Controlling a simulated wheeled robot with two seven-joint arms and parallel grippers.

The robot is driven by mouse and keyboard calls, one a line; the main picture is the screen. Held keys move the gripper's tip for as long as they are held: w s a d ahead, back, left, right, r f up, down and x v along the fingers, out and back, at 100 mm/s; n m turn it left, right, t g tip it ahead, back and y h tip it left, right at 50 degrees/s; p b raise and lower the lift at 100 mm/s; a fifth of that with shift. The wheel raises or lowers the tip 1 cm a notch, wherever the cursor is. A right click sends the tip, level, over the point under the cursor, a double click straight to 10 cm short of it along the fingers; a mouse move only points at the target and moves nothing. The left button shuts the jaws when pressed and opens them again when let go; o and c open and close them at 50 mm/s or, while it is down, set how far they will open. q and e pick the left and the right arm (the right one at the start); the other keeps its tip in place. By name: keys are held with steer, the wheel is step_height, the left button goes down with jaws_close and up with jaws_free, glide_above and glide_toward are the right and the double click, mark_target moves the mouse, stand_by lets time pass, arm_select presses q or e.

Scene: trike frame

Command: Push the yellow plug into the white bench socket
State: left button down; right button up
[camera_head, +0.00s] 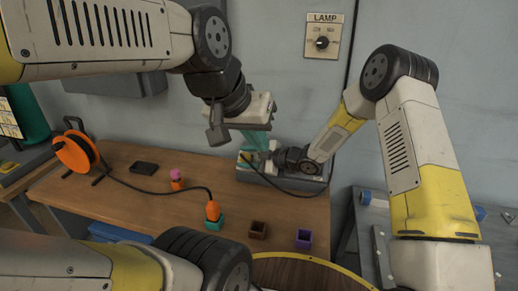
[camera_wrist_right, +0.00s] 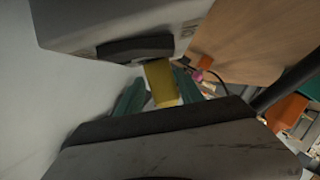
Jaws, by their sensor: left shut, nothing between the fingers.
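The yellow plug (camera_wrist_right: 161,84) is between the teal fingers of my right gripper (camera_wrist_right: 158,78) in the right wrist view. In the head view the yellow plug (camera_head: 246,156) is small and partly covered, low over the back of the bench. My right gripper (camera_head: 264,158) reaches it from the right. My left gripper (camera_head: 252,136) is shut and empty, pointing down close above it. A pale grey-white box (camera_head: 285,182) on the bench below, seemingly the bench socket, is partly hidden by my right gripper. Whether the plug touches the socket cannot be told.
An orange plug (camera_head: 213,211) stands in a teal socket, cabled to an orange reel (camera_head: 76,152). A pink-topped peg (camera_head: 177,180), brown socket (camera_head: 258,230), purple socket (camera_head: 304,238) and black box (camera_head: 144,168) share the bench. A black cable loops beside my right gripper.

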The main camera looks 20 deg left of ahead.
steer(key=shift+o, duration=0.7)
steer(key=v, duration=0.7)
steer(key=shift+d, duration=0.4)
